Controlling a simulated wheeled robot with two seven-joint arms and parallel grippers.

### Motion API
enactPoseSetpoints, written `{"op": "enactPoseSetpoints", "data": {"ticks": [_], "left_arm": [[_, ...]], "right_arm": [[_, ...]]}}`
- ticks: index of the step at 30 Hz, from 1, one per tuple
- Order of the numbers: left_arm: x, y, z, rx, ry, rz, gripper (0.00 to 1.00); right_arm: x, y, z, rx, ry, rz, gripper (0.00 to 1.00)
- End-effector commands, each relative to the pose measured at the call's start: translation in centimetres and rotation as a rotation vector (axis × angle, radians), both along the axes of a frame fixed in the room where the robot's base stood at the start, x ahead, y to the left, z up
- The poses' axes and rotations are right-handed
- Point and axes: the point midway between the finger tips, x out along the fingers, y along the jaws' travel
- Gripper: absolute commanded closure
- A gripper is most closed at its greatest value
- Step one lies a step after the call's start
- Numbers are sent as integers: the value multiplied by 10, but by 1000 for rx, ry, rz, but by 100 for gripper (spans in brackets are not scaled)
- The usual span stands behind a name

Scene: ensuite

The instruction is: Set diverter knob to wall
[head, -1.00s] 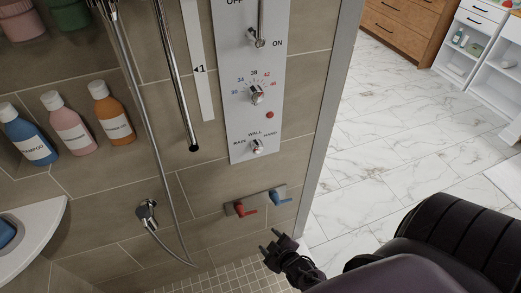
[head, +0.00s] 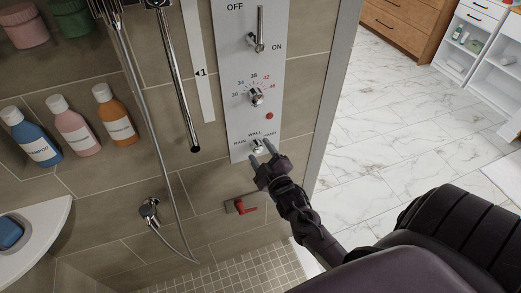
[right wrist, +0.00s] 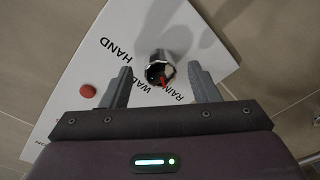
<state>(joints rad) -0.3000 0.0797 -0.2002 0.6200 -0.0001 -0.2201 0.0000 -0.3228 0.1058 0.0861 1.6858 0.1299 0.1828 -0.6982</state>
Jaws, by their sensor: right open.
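The diverter knob (head: 257,146) is a small chrome knob low on the white shower panel (head: 240,125), with the labels RAIN, WALL and HAND around it. In the right wrist view the knob (right wrist: 160,68) shows a red mark on its face, which appears to point toward the RAIN label. My right gripper (head: 263,149) is open at the knob, coming from below. In the wrist view its fingers (right wrist: 160,80) stand on either side of the knob with gaps. I cannot tell whether the fingertips reach around it or touch it. My left gripper is not in view.
Above sit the temperature knob (head: 256,97), a red button (head: 269,116) and the ON/OFF lever (head: 259,30). A red-handled valve (head: 246,206) is below. A shower hose (head: 150,130) and bottles (head: 70,127) are to the left.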

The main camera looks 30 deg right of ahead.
Motion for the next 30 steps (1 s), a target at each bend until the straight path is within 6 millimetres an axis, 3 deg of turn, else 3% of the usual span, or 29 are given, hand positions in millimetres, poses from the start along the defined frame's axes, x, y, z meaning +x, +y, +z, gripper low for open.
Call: {"op": "enactPoseSetpoints", "data": {"ticks": [11,21,30], "left_arm": [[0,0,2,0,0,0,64],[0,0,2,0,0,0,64],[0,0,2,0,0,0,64]], "right_arm": [[8,-1,0,0,1,1,45],[8,-1,0,1,1,1,88],[8,-1,0,32,-6,1,90]]}}
